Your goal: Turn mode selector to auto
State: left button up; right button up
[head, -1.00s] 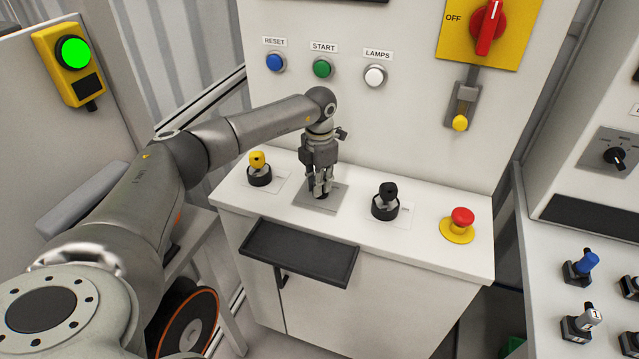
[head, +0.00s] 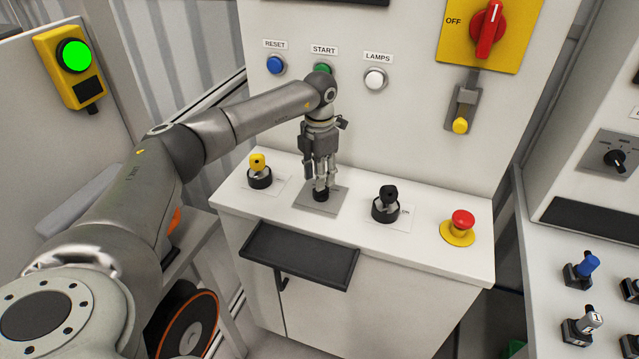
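A black knob (head: 320,195), which looks like the mode selector, stands on a square grey plate (head: 313,207) in the middle of the white console top. The gripper hides much of it, and I cannot read its setting or any label. My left gripper (head: 320,183) points down right over the knob. Its fingers look spread apart, with the fingertips at about the top of the knob; I cannot tell whether they touch it. My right gripper is not in view.
A yellow-topped switch (head: 259,171) stands left of the plate. A black joystick (head: 386,203) and a red emergency button (head: 461,225) stand to the right. A black tray (head: 298,255) juts from the console front. The START button (head: 322,69) is partly hidden behind my wrist.

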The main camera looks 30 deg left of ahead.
pick_arm(q)
notch_tip(320, 180, up, 8)
dwell(0.8)
